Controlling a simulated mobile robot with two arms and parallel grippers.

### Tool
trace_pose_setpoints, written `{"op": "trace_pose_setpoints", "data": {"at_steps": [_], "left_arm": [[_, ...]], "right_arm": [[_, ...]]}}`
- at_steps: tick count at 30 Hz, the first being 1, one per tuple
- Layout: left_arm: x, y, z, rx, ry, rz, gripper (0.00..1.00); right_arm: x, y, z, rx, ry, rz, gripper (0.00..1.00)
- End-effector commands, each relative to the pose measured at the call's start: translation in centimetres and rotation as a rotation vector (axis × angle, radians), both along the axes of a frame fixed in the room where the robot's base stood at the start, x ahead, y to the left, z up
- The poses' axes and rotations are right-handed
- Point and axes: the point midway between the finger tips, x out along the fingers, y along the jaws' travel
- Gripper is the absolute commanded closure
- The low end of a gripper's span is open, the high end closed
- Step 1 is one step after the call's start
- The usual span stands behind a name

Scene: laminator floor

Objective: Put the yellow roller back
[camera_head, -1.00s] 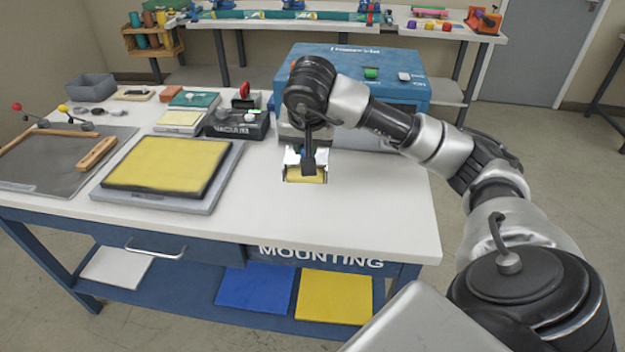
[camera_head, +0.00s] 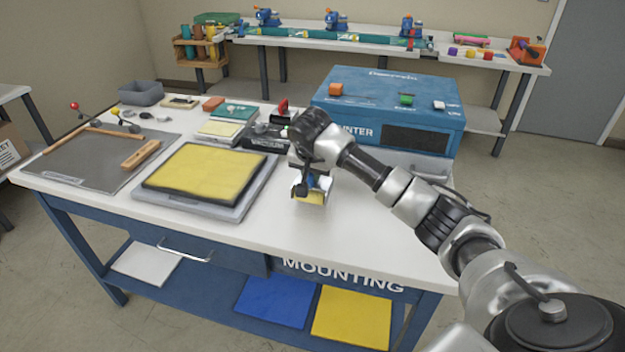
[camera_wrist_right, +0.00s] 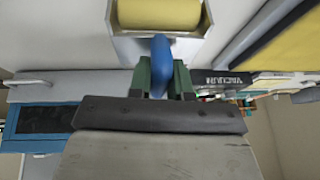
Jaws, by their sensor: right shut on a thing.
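The yellow roller (camera_head: 308,198) is over the white table just right of the yellow pad, with a pale metal frame around it. My right gripper (camera_head: 311,181) is shut on its blue handle from above. In the right wrist view, the yellow roller (camera_wrist_right: 158,12) sits inside the pale frame, and the blue handle (camera_wrist_right: 160,62) is between the green fingers of my right gripper (camera_wrist_right: 160,78). I cannot tell whether the roller or frame touches the tabletop. My left gripper is not in view.
The yellow pad (camera_head: 200,170) lies on a grey tray left of the roller. The black vacuum box (camera_head: 265,143) and a blue machine (camera_head: 390,105) stand behind. A grey mat (camera_head: 85,160) with wooden bars is far left. The front right tabletop (camera_head: 390,235) is clear.

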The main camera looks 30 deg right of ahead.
Motion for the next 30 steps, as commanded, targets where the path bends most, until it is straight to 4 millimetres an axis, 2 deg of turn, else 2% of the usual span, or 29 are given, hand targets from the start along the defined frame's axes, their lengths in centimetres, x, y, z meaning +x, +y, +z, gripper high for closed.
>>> {"op": "trace_pose_setpoints", "data": {"at_steps": [3, 6, 18, 19, 23, 30], "left_arm": [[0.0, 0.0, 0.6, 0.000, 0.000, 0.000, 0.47], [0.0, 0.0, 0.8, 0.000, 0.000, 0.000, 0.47], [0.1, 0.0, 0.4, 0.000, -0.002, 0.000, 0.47], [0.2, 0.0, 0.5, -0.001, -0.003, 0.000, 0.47], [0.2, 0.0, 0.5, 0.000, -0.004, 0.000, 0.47], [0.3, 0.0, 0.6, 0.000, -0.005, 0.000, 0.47]], "right_arm": [[-0.1, 0.1, -1.9, 0.003, 0.006, 0.001, 1.00], [-0.1, 0.0, -2.9, 0.003, 0.002, -0.001, 1.00], [-0.1, 0.0, -3.5, 0.001, 0.001, 0.000, 1.00], [-0.1, 0.0, -3.4, 0.000, 0.001, 0.000, 0.77], [-0.1, 0.0, -3.4, 0.001, 0.002, 0.000, 0.57], [-0.1, 0.0, -3.4, 0.001, 0.002, 0.000, 0.56]]}}
